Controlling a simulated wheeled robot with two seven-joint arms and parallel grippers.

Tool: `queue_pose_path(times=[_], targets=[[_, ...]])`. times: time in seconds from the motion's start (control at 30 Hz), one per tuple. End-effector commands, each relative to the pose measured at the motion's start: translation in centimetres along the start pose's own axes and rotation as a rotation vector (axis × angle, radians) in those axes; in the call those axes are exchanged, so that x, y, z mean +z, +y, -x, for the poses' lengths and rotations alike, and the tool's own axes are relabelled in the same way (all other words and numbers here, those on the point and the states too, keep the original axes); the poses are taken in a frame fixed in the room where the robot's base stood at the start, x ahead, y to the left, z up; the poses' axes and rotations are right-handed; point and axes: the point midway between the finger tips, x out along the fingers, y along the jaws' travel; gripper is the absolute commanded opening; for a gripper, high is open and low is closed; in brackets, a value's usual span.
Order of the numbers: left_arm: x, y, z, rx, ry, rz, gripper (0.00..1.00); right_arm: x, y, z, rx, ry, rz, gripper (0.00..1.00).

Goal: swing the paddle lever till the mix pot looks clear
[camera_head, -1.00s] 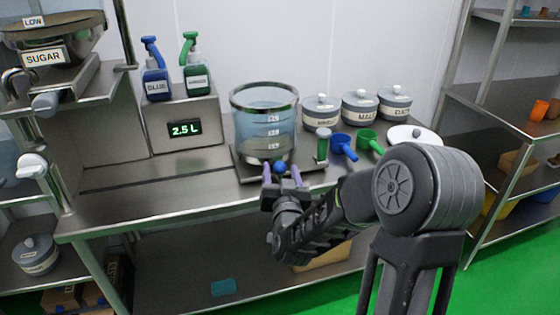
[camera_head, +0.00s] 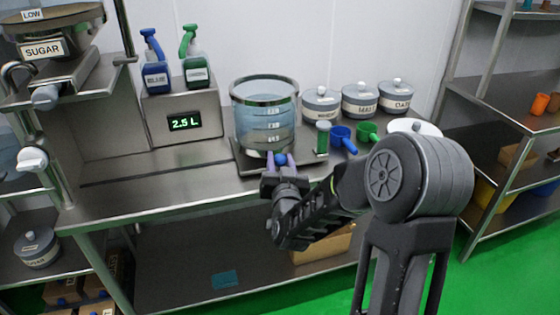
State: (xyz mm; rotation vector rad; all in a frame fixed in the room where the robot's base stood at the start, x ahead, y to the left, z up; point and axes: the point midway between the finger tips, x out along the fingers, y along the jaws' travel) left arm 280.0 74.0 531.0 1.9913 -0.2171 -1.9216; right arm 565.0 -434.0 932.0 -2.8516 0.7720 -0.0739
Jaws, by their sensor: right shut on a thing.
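The mix pot (camera_head: 264,112) is a clear cylinder with a dark metal rim and white level labels, standing on a metal base on the steel bench. Its contents look pale blue and see-through, with no lumps that I can make out. The paddle lever shows as a blue knob (camera_head: 280,159) at the front of the pot's base. My right gripper (camera_head: 279,161) is shut on this knob, one purple-tipped finger on either side. The rest of the lever and any paddle inside the pot are hidden or too small to tell. My left gripper is not in view.
Blue (camera_head: 341,138) and green (camera_head: 367,131) scoops and lidded jars (camera_head: 360,102) are farther right. A 2.5 L display box (camera_head: 184,122) with two spray bottles stands left. The bench front left (camera_head: 140,190) is clear.

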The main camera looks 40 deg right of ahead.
Motion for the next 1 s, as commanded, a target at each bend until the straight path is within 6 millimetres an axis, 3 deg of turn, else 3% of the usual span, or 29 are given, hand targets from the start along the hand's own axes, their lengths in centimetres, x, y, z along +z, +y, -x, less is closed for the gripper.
queue_pose_path(times=[0.17,1.0], targets=[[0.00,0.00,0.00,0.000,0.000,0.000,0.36,-0.01,0.00,0.00,0.000,0.000,0.000,0.00],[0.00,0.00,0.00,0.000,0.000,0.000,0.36,-0.02,-0.01,0.00,0.000,0.001,0.000,0.00]])
